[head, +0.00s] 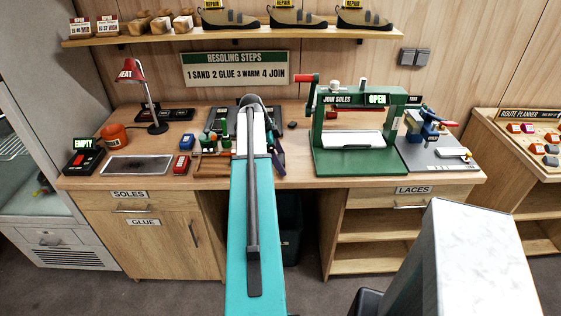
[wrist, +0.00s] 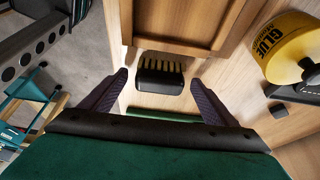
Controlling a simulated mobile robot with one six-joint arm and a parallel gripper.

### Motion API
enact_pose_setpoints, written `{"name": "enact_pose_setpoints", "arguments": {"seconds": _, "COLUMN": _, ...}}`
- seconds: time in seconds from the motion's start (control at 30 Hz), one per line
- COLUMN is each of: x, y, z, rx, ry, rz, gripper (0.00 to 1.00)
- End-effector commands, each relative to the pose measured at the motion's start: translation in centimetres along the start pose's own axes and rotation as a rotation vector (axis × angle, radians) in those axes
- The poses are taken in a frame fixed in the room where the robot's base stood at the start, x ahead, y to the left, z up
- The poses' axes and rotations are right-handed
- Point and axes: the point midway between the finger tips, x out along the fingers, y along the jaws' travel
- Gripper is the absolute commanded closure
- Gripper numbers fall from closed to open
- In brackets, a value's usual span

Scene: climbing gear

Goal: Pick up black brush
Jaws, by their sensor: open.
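In the wrist view, a black block with a row of pale yellow bristle-like strips, which looks like the black brush (wrist: 160,84), lies on a light wood surface. My gripper (wrist: 159,77) is open, with one dark purple finger on each side of the brush in the picture. The fingers appear apart from it, and nothing is held. How far the brush is beyond the fingertips is hard to tell. In the head view my arm reaches over the bench and partly hides my gripper (head: 277,150). I cannot pick out the brush there.
In the wrist view, a yellow glue pot (wrist: 290,45) stands at the right, near a small black block (wrist: 279,110). In the head view, a green press (head: 362,160) stands right of my arm. A red lamp (head: 131,72) and a red-bodied brush (head: 181,164) are at left.

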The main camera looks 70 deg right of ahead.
Motion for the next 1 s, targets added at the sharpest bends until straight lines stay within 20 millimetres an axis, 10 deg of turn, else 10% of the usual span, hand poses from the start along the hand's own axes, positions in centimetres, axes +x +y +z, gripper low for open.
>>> {"name": "enact_pose_setpoints", "arguments": {"seconds": 0.47, "x": -0.05, "y": -0.02, "z": 0.07, "rx": -0.001, "ry": 0.000, "rz": -0.001, "gripper": 0.19}}
{"name": "enact_pose_setpoints", "arguments": {"seconds": 0.73, "x": -0.07, "y": -0.02, "z": 0.09, "rx": -0.002, "ry": 0.000, "rz": -0.001, "gripper": 0.61}}
{"name": "enact_pose_setpoints", "arguments": {"seconds": 1.0, "x": -0.11, "y": -0.02, "z": 0.11, "rx": -0.002, "ry": 0.000, "rz": -0.001, "gripper": 0.64}}
